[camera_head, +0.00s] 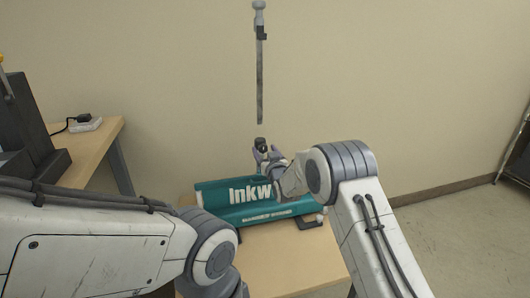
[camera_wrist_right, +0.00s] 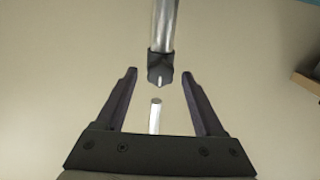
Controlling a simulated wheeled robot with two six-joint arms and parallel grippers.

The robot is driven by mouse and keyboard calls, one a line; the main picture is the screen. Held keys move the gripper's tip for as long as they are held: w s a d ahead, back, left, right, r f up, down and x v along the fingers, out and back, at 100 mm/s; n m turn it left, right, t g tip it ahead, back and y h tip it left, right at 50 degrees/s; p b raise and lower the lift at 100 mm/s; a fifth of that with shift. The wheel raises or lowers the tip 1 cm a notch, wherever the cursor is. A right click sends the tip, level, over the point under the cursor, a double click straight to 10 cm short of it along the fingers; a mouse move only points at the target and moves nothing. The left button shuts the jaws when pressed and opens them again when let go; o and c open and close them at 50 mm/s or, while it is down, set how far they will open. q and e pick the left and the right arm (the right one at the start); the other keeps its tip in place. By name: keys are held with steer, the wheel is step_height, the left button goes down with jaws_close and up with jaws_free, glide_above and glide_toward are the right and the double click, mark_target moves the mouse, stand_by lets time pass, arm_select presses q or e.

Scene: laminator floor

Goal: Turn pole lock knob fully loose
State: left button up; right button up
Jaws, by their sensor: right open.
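A grey pole (camera_head: 260,80) stands upright against the wall in the head view, with a dark fitting (camera_head: 261,34) near its top. A small dark piece (camera_head: 261,144) shows at my right gripper (camera_head: 264,154); I cannot tell if it is the lock knob. In the right wrist view, the pole (camera_wrist_right: 163,25) ends in a dark collar (camera_wrist_right: 161,67) just beyond the fingertips. A thin pale rod (camera_wrist_right: 155,115) shows between the fingers. My right gripper (camera_wrist_right: 158,75) is open, with visible gaps beside the rod. My left gripper is out of view.
Another wooden table (camera_head: 92,147) with dark equipment (camera_head: 25,125) stands at the left. Open floor (camera_head: 450,240) shows at the right.

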jaws_close()
steer(key=shift+n, duration=0.3)
steer(key=n+b, duration=0.2)
steer(key=n, duration=0.1)
steer(key=shift+f+n, duration=0.1)
steer(key=shift+n, duration=0.2)
steer(key=n+b, duration=0.1)
steer(key=n, duration=0.3)
steer(key=shift+a+n, duration=0.1)
steer(key=shift+n, duration=0.2)
steer(key=n+b, duration=0.1)
steer(key=n, duration=0.3)
steer(key=shift+b, duration=0.35)
steer(key=shift+n+b, duration=0.55)
steer(key=shift+n, duration=1.95)
